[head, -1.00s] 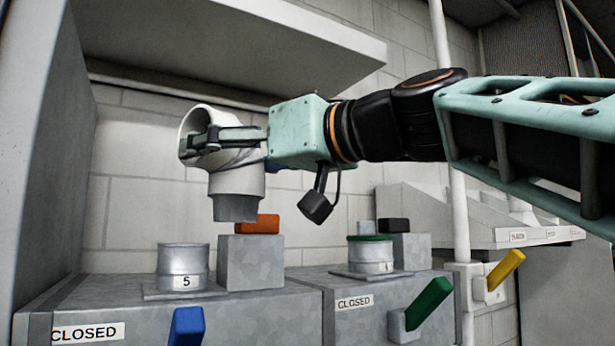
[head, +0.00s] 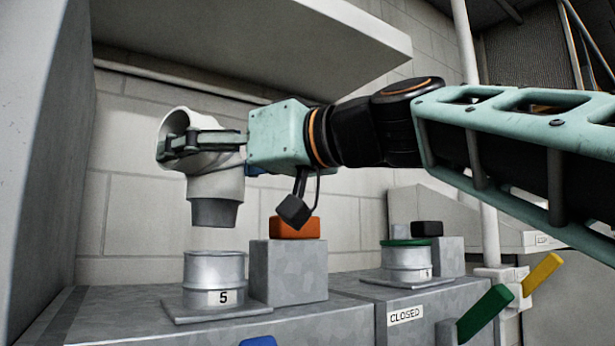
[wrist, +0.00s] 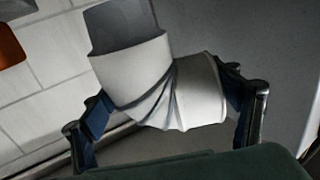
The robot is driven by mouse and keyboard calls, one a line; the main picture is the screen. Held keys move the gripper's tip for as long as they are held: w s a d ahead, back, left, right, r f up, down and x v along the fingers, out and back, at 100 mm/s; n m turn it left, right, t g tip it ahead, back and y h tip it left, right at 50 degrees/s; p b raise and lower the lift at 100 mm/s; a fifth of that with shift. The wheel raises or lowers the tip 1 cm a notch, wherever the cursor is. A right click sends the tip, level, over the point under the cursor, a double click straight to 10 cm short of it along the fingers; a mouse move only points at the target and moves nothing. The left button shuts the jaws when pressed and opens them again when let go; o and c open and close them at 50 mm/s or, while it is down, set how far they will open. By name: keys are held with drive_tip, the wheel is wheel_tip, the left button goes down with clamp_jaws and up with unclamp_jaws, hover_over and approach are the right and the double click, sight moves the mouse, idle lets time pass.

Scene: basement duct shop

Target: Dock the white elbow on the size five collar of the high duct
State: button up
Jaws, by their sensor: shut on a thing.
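The white elbow (head: 217,178) is held by my gripper (head: 190,143), which is shut on its upper part. Its grey lower end points down. It also shows in the wrist view (wrist: 150,80) between both fingers (wrist: 170,112). The collar marked 5 (head: 214,278) stands open-topped on a plate on the high duct (head: 330,318). The elbow's lower end hangs above this collar with a gap between them, and looks nearly in line with it in the head view. The depth offset cannot be told.
A grey block with an orange piece on top (head: 295,227) stands close right of the collar. Further right are a green-rimmed collar (head: 407,260), a dark-topped block (head: 427,228) and green (head: 485,313) and yellow (head: 543,272) handles. A shelf (head: 260,40) overhangs above.

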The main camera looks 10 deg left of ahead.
sight(217, 210)
drive_tip(key=shift+f+b, duration=2.1)
drive_tip(key=shift+f, duration=0.75)
drive_tip(key=shift+d+b, duration=0.2)
drive_tip(key=shift+b, duration=0.35)
drive_tip(key=shift+f+b, duration=0.55)
drive_tip(key=shift+b, duration=0.1)
drive_tip(key=o, duration=1)
drive_tip(key=shift+r, duration=0.1)
drive_tip(key=shift+d, duration=0.1)
drive_tip(key=b+v, duration=0.2)
drive_tip(key=v, duration=0.9)
drive_tip(key=shift+s+b, duration=0.1)
drive_tip(key=shift+b, duration=0.3)
